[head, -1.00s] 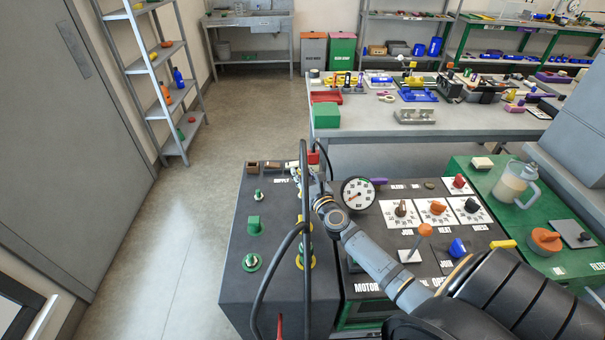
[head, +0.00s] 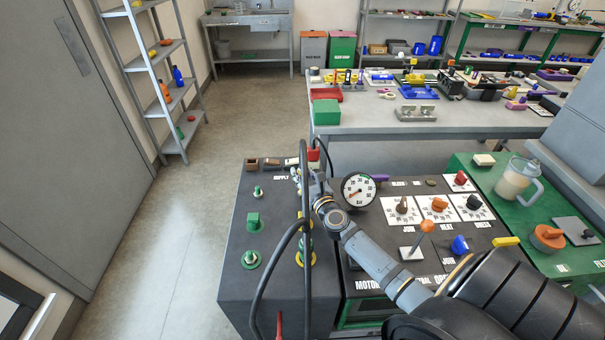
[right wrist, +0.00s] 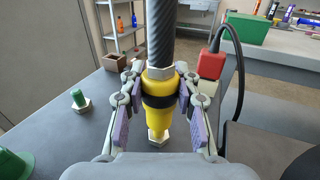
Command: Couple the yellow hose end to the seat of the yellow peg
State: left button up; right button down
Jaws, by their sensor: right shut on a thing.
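The yellow hose end (right wrist: 158,88), with a black band around it, hangs upright from a dark braided hose (right wrist: 160,30) in the right wrist view. My right gripper (right wrist: 160,108) is shut on it, one finger on each side. Below it, a narrow yellow part (right wrist: 158,126) stands in line over a steel hex seat (right wrist: 158,138) on the dark cart top. I cannot tell whether this narrow part is the peg or the hose end's tip, nor whether they touch. In the head view my right gripper (head: 313,186) is at the cart's back, partly behind the hose. My left gripper is not in view.
A green peg (right wrist: 79,97) on a hex seat stands left of the hose end. A red block (right wrist: 211,65) with a black cable is close at right. A gauge (head: 358,189) stands beside my right wrist. A black hose loop (head: 268,275) crosses the cart's front.

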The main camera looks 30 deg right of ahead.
aim_at(303, 181)
jog(key=shift+f+b, duration=1.45)
jog(key=shift+f, duration=0.05)
jog(key=c, duration=0.9)
grip_release()
jog(key=shift+s+f, duration=0.1)
jog(key=shift+c, duration=0.2)
jog(key=shift+o, duration=0.2)
